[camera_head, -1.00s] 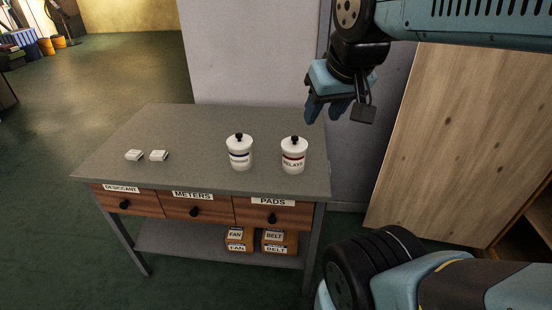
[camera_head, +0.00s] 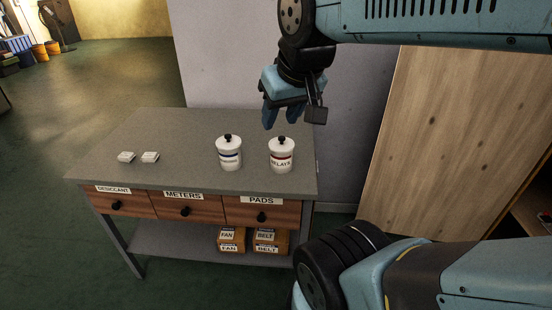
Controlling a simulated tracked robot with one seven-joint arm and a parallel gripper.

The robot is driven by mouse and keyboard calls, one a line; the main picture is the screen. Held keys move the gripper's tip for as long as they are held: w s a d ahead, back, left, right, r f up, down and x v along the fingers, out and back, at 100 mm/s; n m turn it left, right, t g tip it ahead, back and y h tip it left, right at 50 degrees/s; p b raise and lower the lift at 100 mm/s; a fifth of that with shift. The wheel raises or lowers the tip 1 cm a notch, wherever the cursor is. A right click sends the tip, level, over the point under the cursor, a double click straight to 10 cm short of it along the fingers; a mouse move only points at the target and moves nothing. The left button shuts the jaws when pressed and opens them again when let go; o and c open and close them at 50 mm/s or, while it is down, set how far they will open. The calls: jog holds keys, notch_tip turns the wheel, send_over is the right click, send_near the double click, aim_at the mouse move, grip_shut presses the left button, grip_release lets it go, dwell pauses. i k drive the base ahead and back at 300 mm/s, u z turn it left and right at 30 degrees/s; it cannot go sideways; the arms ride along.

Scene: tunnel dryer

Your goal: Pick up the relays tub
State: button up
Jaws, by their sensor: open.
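The relays tub (camera_head: 281,156) is a white lidded tub with a black knob, a red band and a RELAYS label. It stands upright near the right end of the grey table top. My gripper (camera_head: 283,120) is open and empty, pointing down. In the picture it appears just above the relays tub's knob, apart from it; how far away it is in depth is hard to tell. A similar white tub (camera_head: 229,154) with a blue band stands to the left; its label is too small to read surely.
Two small white blocks (camera_head: 138,157) lie at the left of the table (camera_head: 185,130). Drawers below read DESICCANT, METERS and PADS. FAN (camera_head: 231,240) and BELT (camera_head: 270,241) boxes sit on the lower shelf. A wall is behind; a wooden panel (camera_head: 450,150) leans at right.

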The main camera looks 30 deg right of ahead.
aim_at(281, 163)
jog(key=z, duration=0.05)
jog(key=k, duration=1.4)
jog(key=z, duration=0.85)
jog(key=i, duration=1.5)
